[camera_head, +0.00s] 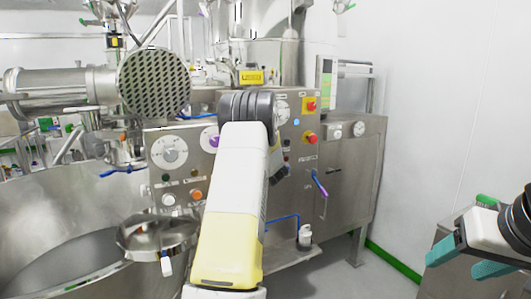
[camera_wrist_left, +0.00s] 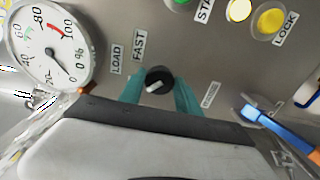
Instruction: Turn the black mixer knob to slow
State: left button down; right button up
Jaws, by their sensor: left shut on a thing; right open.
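The black mixer knob (camera_wrist_left: 159,76) sits on the steel panel in the left wrist view, with a white mark on its lower part. My left gripper (camera_wrist_left: 158,92) is shut on it, one teal finger on each side. The FAST label (camera_wrist_left: 138,46) and the LOAD label (camera_wrist_left: 117,59) are up and left of the knob. Another small label (camera_wrist_left: 210,94) to its right is too blurred to read. In the head view my left arm hides the knob and the left fingers. My right gripper (camera_head: 470,259) is open and empty at the lower right, far from the panel.
A round percent dial (camera_wrist_left: 50,45) is left of the knob. A yellow button (camera_wrist_left: 270,21) by the LOCK label is at upper right. A blue handle (camera_wrist_left: 264,119) sticks out to the right. In the head view a steel bowl (camera_head: 75,265) stands at left.

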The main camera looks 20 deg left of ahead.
pick_arm(q)
jog(key=shift+f, duration=0.1)
jog(key=c, duration=0.9)
grip_release()
jog(key=shift+o, duration=0.2)
jog(key=v, duration=0.8)
jog(key=shift+a, duration=0.1)
